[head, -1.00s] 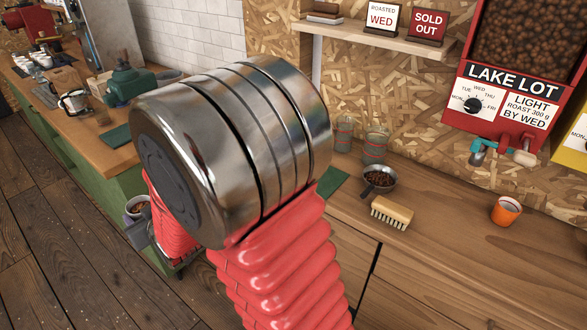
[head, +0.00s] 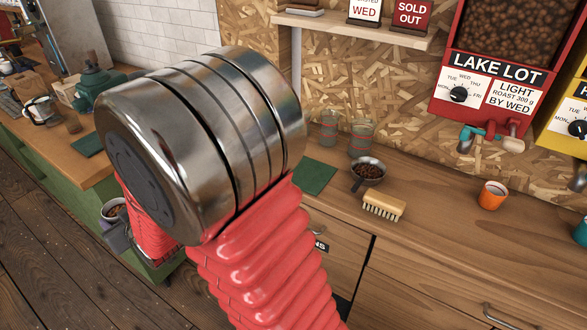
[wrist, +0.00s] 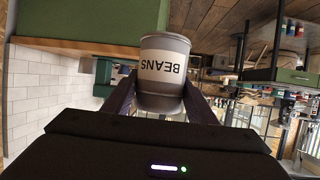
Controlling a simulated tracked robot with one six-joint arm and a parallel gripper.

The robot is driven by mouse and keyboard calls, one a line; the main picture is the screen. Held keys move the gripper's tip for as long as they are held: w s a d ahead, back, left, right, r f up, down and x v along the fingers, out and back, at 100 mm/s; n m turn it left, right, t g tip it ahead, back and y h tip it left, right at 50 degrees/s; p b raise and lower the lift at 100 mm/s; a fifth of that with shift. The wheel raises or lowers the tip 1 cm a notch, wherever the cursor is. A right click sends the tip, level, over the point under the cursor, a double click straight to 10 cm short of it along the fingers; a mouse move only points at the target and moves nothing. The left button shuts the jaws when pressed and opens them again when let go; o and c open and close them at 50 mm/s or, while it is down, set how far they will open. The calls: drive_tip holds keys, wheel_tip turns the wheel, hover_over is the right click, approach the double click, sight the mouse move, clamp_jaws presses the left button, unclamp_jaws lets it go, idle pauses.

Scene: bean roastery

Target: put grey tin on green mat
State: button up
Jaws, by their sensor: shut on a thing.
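The grey tin (wrist: 165,72) with a white BEANS label sits between the fingers of my gripper (wrist: 160,95) in the wrist view; the label reads upside down there. My gripper is shut on its sides. In the head view the tin (head: 113,211) shows small at lower left, partly hidden behind my arm, with brown beans in its open top. The green mat (head: 318,177) lies on the right-hand wooden counter, its left part hidden by my arm. Its visible part is bare. The tin is well apart from it, out over the floor.
Right of the mat stand a small pan of beans (head: 368,170), a brush (head: 384,206) and an orange cup (head: 493,195). Two glasses (head: 345,132) stand behind it. The left counter holds a dark teal mat (head: 90,145) and a green machine (head: 98,85). Bean dispensers hang above the right counter.

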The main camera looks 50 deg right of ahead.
drive_tip(key=s+d+r+m+h, duration=0.1)
drive_tip(key=d+r+h, duration=0.1)
drive_tip(key=d, duration=1.1)
drive_tip(key=d+r+m+h, duration=0.1)
drive_tip(key=d+r+m, duration=0.15)
drive_tip(key=d, duration=1.05)
drive_tip(key=s+d+r+m+h, duration=0.1)
drive_tip(key=s+d, duration=0.7)
drive_tip(key=d, duration=0.4)
drive_tip(key=s+d+r+m+g+h, duration=0.1)
drive_tip(key=s+d+r+h, duration=0.1)
drive_tip(key=s+d, duration=0.6)
drive_tip(key=d, duration=0.3)
drive_tip(key=shift+d+g+h, duration=0.3)
drive_tip(key=shift+d, duration=0.05)
wheel_tip(320, 180, down, 6)
drive_tip(key=shift+f, duration=0.15)
drive_tip(key=shift+f, duration=0.1)
drive_tip(key=shift+f, duration=1.8)
drive_tip(key=shift+f, duration=0.1)
